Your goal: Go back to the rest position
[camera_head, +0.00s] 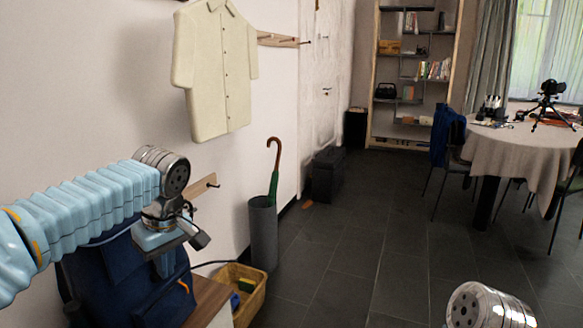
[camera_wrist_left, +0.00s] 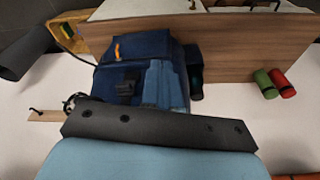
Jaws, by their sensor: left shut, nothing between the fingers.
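My left gripper (camera_head: 165,266) hangs at the end of the light blue left arm at the left of the head view. It points down in front of the dark blue backpack (camera_head: 118,285) and is shut and empty. Whether it touches the backpack cannot be told. In the left wrist view the backpack (camera_wrist_left: 135,58) lies just beyond my gripper (camera_wrist_left: 165,75). My right gripper is not in view; only a metal joint of my own shows at the bottom right of the head view.
A wooden bench (camera_head: 208,298) bears the backpack. An umbrella stand (camera_head: 263,235) and a yellow basket (camera_head: 248,300) stand nearby. A beige shirt (camera_head: 215,75) hangs above the arm. The round table (camera_head: 510,150) with chairs is at the right. Floor (camera_head: 345,260) between is clear.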

